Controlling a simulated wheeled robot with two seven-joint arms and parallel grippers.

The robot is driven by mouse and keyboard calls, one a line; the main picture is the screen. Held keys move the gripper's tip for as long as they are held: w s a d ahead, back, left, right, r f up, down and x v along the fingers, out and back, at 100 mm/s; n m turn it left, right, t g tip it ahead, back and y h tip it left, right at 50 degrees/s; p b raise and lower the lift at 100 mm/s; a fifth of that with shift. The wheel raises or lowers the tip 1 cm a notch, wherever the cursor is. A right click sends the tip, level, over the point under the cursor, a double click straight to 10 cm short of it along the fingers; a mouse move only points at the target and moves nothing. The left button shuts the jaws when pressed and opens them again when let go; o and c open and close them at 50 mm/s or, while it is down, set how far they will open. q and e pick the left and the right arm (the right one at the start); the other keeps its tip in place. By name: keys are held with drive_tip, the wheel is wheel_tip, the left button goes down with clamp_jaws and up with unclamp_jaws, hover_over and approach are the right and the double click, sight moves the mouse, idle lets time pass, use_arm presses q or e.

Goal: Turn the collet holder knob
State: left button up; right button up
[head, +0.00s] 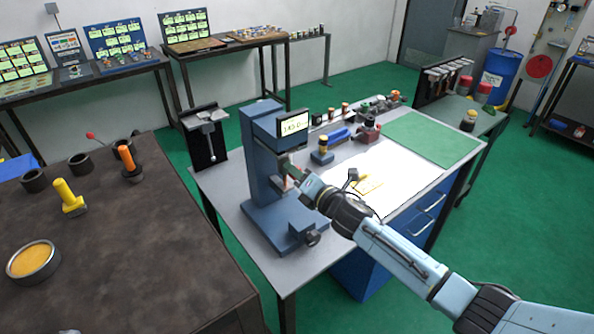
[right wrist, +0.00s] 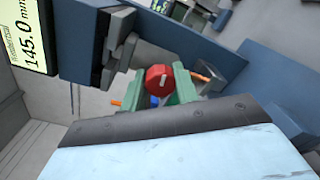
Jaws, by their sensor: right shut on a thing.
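The blue machine (head: 262,150) stands on the grey workbench, with a small display (head: 293,124) that reads about 145.0; the display also shows in the right wrist view (right wrist: 27,30). In the right wrist view a round red knob (right wrist: 160,78) with a white mark sits between the green fingers of my right gripper (right wrist: 157,90), which is shut on it. In the head view my right gripper (head: 294,180) reaches into the machine from the right and hides the knob. Orange bits show on both sides of the fingers in the wrist view. My left gripper is out of view.
A dark table (head: 120,262) with a yellow bolt-like part (head: 68,197) and rings stands at left.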

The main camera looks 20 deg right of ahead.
drive_tip(key=m+p, duration=0.2)
drive_tip(key=m, duration=0.8)
drive_tip(key=shift+m+y+p, duration=0.3)
drive_tip(key=shift+p, duration=0.05)
drive_tip(key=m, duration=0.3)
drive_tip(key=shift+f, duration=0.1)
drive_tip(key=m, duration=0.4)
drive_tip(key=shift+p, duration=0.35)
drive_tip(key=m, duration=0.2)
drive_tip(key=shift+m+y, duration=0.3)
drive_tip(key=m+b, duration=0.1)
drive_tip(key=m, duration=0.5)
drive_tip(key=shift+m, duration=0.3)
drive_tip(key=o, duration=1)
